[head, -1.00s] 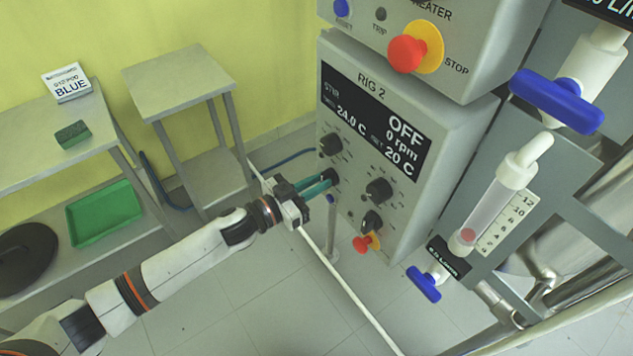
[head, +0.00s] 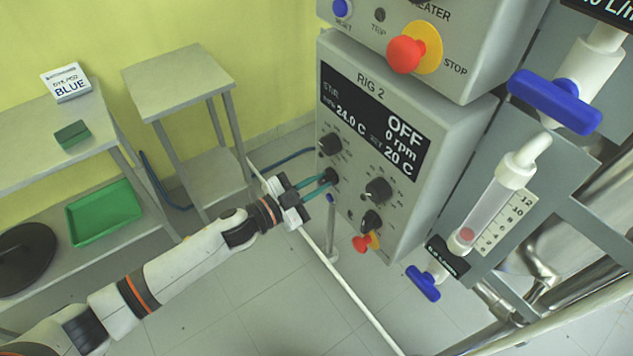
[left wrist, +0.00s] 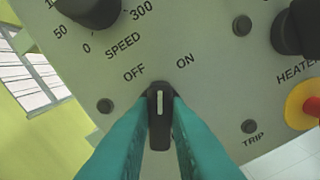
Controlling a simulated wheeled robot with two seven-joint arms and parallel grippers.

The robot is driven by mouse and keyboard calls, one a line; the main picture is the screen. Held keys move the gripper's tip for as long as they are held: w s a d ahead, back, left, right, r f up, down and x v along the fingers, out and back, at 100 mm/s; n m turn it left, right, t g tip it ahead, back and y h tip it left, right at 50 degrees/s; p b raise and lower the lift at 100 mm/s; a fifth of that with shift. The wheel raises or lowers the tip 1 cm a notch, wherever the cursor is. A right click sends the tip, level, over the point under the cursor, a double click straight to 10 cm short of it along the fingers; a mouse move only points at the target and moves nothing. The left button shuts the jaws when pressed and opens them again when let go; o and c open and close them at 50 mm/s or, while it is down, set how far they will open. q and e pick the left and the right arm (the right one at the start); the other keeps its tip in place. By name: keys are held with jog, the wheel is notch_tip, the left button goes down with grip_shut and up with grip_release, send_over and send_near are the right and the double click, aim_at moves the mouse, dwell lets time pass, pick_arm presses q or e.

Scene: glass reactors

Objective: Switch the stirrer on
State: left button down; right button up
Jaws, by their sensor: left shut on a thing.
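The RIG 2 box (head: 440,140) has a dark display (head: 375,120) that reads STIR, OFF, 0 rpm, 24.0 C and 20 C. A small black switch knob (head: 329,175) is on its lower left face. My left gripper (head: 325,181) reaches it from the left, with its teal fingers shut on the knob's sides. In the left wrist view the knob (left wrist: 159,100) sits between the fingertips, under the OFF and ON labels. Its pale mark points up, between the two labels. My right gripper is not in view.
A SPEED knob (left wrist: 90,8) and a TRIP button (left wrist: 249,127) are near the switch. A red stop button (head: 362,243) is low on the box, and a larger one (head: 406,54) is above. Blue valve handles (head: 555,101) are at right. Floor is free below.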

pick_arm(q)
jog(key=m, duration=0.5)
jog(key=shift+s+f+m+b, duration=0.1)
jog(key=shift+m+b, duration=0.2)
jog(key=shift+m, duration=0.1)
dwell(0.4)
jog(key=c, duration=1.4)
grip_release()
jog(key=b+v, duration=0.2)
jog(key=v, duration=1)
